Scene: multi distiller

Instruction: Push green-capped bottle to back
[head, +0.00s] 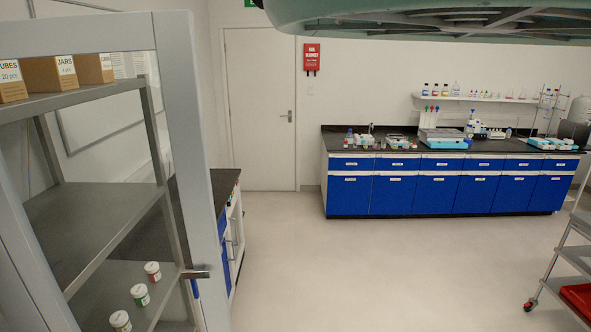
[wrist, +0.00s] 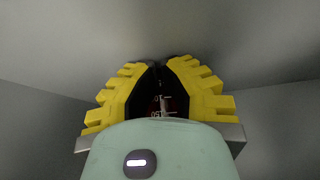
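My gripper (wrist: 161,66) shows in the wrist view. Its yellow ribbed fingers with black inner pads come together at the tips, and it looks shut. A small dark red patch with white marks shows between the finger bases; I cannot tell what it is. The gripper does not show in the head view. I cannot make out a green-capped bottle for certain. A small white jar with a green label (head: 140,295) stands on the lower shelf at the left of the head view, between a red-labelled jar (head: 152,271) and a yellowish-labelled jar (head: 120,321).
A framed door or panel with a handle (head: 195,273) stands before the metal shelves (head: 85,222) at the left. Boxes (head: 50,73) fill the top shelf. A blue-fronted bench (head: 450,190) with bottles and equipment is at the back. A trolley (head: 565,270) stands right. The middle floor is clear.

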